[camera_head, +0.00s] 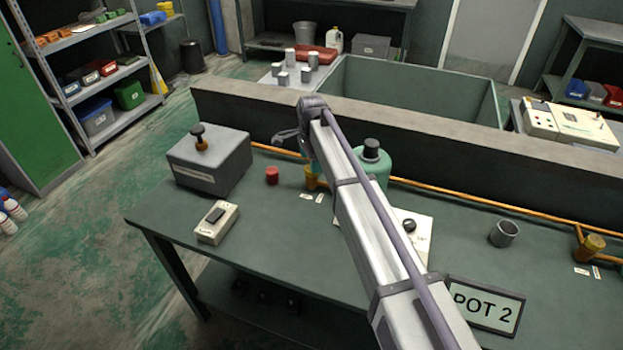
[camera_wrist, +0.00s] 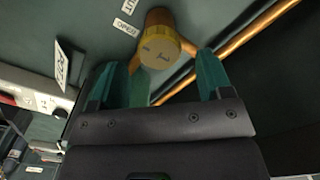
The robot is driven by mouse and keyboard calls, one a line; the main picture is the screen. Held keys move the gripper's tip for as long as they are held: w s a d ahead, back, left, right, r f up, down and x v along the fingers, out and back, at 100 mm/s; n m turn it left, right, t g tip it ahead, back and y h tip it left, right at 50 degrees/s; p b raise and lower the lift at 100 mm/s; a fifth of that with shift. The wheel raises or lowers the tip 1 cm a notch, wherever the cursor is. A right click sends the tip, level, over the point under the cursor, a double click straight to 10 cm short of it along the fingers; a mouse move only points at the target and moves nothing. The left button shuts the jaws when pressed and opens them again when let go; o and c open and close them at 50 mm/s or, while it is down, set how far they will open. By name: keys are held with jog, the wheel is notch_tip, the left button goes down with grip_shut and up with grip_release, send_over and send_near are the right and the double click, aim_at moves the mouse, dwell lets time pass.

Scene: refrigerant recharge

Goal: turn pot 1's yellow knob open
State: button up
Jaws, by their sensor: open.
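A yellow knob (camera_wrist: 160,48) on an orange pipe is near the top of the wrist view, with a dark mark on its face. Two small white labels, OPEN (camera_wrist: 125,27) and a partly cut-off one (camera_wrist: 129,6), lie beside it. My gripper (camera_wrist: 170,64) is open, its teal fingers either side of the knob's near edge; I cannot tell whether they touch it. In the head view the same knob (camera_head: 312,184) shows just under my gripper (camera_head: 308,166), partly hidden by the arm. A POT sign (camera_wrist: 62,66) is at left in the wrist view; its number is unclear.
A green canister (camera_head: 374,166) stands close right of my arm. A grey box with a knob (camera_head: 210,163), a red cap (camera_head: 272,175) and a switch box (camera_head: 216,223) are left. A POT 2 sign (camera_head: 484,305), grey cup (camera_head: 504,234) and another yellow knob (camera_head: 592,246) are right.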

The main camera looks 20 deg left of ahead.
notch_tip(320, 180, down, 3)
jog(key=shift+b, duration=0.7)
jog(key=shift+r, duration=0.1)
jog(key=c, duration=0.9)
